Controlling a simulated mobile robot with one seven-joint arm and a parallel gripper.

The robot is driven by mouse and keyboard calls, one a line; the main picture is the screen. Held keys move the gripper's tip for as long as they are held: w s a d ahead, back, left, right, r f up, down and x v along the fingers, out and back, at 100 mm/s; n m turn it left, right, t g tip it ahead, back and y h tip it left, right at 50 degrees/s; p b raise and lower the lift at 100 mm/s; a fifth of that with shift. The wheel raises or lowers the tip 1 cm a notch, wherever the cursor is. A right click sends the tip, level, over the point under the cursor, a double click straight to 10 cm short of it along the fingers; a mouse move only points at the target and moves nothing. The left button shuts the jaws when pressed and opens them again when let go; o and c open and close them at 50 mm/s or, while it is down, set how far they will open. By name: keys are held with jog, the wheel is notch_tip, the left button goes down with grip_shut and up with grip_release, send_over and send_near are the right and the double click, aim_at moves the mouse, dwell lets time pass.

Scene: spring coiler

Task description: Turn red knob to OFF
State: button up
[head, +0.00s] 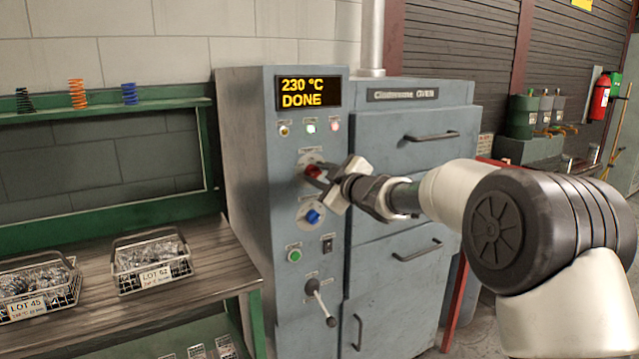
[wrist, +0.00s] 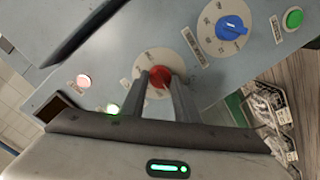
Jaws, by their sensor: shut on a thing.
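The red knob (head: 313,171) sits on a round pale dial on the grey control panel, above the blue knob (head: 313,216). My gripper (head: 322,176) is at the red knob, its fingers around it. In the wrist view the two fingers (wrist: 165,88) stand on either side of the red knob (wrist: 159,77), shut on it. The dial plate (wrist: 153,58) around the knob partly shows; its markings are too small to read, and the fingers hide its near part. The display (head: 308,92) above reads "230 °C DONE".
Below the knobs are a green button (head: 294,256), a black switch (head: 327,244) and a lever (head: 320,302). Indicator lights (head: 310,128) sit above. The oven (head: 420,180) with door handles stands right of the panel. A bench (head: 215,245) with wire baskets is at left.

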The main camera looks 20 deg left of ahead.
jog(key=shift+n+b, duration=0.65)
jog(key=shift+n, duration=0.35)
jog(key=o, duration=1)
jog(key=shift+o, duration=0.2)
jog(key=v, duration=1.7)
jog(key=shift+s+p, duration=0.35)
